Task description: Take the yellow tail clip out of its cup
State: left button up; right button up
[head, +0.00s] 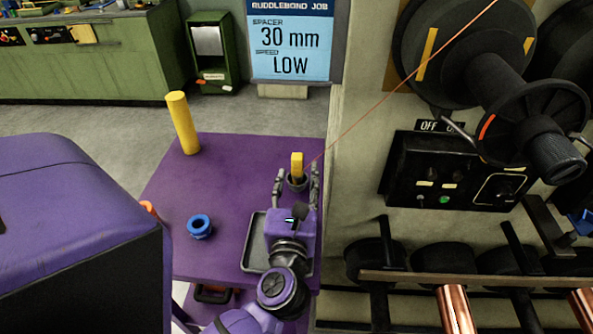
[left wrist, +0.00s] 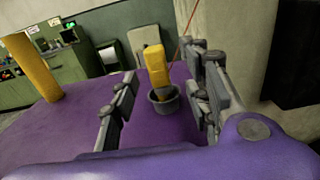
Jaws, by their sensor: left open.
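The yellow tail clip (head: 297,164) stands upright in a small dark cup (head: 298,183) near the right edge of the purple table (head: 220,160). In the left wrist view the clip (left wrist: 155,62) rises out of the grey cup (left wrist: 164,100), straight ahead between my fingers. My left gripper (head: 296,178) is open and empty, its two fingers on either side of the cup and clip in the head view. In the left wrist view the gripper (left wrist: 165,95) shows a gap on both sides of the cup. My right gripper is not in view.
A yellow post (head: 183,124) stands at the table's back left. A blue ring-shaped part (head: 200,226) and a grey tray (head: 256,245) lie nearer. A thin orange wire (head: 375,115) runs down from the spool (head: 470,50) toward the cup. A wall (head: 334,180) borders the table's right side.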

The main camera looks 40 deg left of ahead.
aim_at(297, 167)
pick_arm(q)
jog(key=x, duration=0.2)
jog(key=p+x, duration=0.1)
jog(key=x, duration=0.2)
jog(key=shift+a+r, duration=0.1)
jog(key=shift+r, duration=0.1)
jog(key=shift+w+a+f, duration=0.15)
jog(key=shift+w+a, duration=0.1)
grip_shut()
